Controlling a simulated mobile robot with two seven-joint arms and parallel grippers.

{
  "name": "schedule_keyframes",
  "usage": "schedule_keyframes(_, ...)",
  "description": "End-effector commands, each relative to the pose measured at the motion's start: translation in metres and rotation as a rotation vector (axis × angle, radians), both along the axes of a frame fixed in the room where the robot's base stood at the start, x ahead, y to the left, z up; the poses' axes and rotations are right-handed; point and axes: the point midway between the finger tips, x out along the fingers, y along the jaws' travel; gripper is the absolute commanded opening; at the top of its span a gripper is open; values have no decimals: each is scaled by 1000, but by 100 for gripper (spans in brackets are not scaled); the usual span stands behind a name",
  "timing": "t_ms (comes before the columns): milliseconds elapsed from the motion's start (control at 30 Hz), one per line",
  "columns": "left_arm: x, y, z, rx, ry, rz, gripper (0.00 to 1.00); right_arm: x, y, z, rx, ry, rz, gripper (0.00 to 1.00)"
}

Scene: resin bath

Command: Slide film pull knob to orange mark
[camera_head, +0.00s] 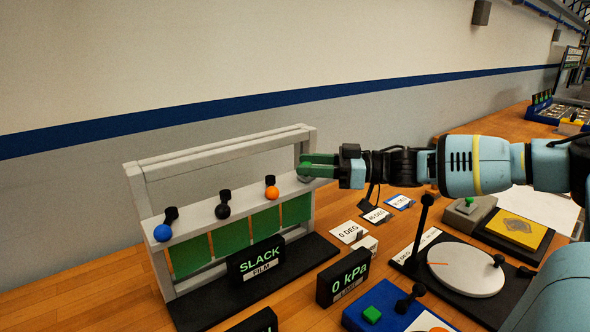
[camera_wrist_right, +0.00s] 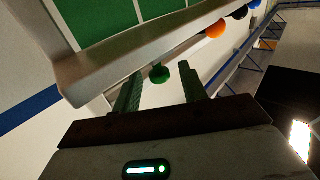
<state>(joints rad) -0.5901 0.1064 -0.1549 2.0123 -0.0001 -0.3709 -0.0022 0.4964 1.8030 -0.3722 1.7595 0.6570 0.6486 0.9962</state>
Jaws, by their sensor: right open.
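A pale grey frame (camera_head: 140,200) holds green film panels (camera_head: 228,236) over a dark base. My right gripper (camera_head: 303,166) is at the rail's right end, open. In the right wrist view a green ball knob (camera_wrist_right: 159,74) lies between the open fingertips (camera_wrist_right: 158,80), with no clear contact. The orange ball (camera_wrist_right: 216,29) is farther along the rail there. I cannot tell which ball is the pull knob. My left gripper is out of view.
A display (camera_head: 257,261) reading SLACK FILM stands before the frame. A 0 kPa display (camera_head: 343,276), a white turntable (camera_head: 466,269), a blue box with a green button (camera_head: 371,314) and a yellow plate (camera_head: 516,229) crowd the right. A wall rises behind.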

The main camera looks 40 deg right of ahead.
Motion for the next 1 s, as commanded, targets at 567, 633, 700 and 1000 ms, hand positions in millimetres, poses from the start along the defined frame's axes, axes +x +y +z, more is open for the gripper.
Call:
schedule_keyframes(567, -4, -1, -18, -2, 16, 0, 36, 23, 19, 0, 1, 1, 0, 42)
schedule_keyframes(633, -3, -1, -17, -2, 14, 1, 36, 23, 19, 0, 1, 1, 0, 42)
schedule_keyframes(700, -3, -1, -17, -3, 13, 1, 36, 23, 19, 0, 1, 0, 0, 42)
schedule_keyframes(1000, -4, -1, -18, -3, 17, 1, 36, 23, 19, 1, 1, 0, 0, 18)
